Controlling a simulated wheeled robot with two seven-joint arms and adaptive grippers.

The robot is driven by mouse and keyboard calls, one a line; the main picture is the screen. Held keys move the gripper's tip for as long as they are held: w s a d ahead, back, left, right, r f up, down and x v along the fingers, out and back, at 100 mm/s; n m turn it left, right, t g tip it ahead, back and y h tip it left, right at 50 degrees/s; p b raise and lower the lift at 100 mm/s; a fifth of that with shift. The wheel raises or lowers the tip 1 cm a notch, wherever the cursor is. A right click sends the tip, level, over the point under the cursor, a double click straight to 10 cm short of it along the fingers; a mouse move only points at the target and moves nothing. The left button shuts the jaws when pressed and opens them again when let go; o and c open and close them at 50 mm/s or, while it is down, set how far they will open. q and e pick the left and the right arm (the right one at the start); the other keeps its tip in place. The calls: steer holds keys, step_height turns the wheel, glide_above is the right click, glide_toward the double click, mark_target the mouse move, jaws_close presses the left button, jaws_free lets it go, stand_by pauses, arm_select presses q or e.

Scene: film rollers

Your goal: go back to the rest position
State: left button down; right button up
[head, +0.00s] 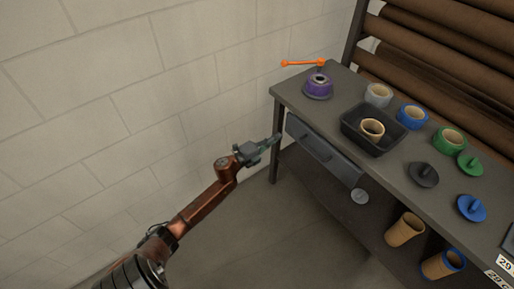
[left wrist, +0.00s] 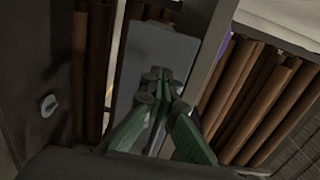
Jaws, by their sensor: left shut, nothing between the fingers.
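My left gripper (head: 274,141) is shut and empty. In the head view it is in the air at the left end of the grey workbench (head: 402,172), close to the front of its drawer (head: 322,150). I cannot tell whether it touches the bench. In the left wrist view its green fingers (left wrist: 162,78) are together in front of a flat grey panel. My right gripper is not in view.
On the bench are a purple roll (head: 318,87) by an orange-handled tool (head: 303,63), a black tray (head: 357,133) holding a cardboard ring (head: 372,128), several coloured rolls and knobbed discs. Cardboard tubes (head: 404,230) stand below. Brown rollers (head: 440,45) are behind. Floor left of the bench is clear.

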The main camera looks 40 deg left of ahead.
arm_select(q)
steer(key=s+p, duration=0.2)
steer(key=s, duration=0.5)
steer(key=shift+a+f, duration=0.15)
steer(key=shift+a, duration=0.3)
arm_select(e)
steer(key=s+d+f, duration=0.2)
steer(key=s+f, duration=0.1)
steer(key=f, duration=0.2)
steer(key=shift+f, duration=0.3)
arm_select(q)
steer(key=shift+s, duration=0.15)
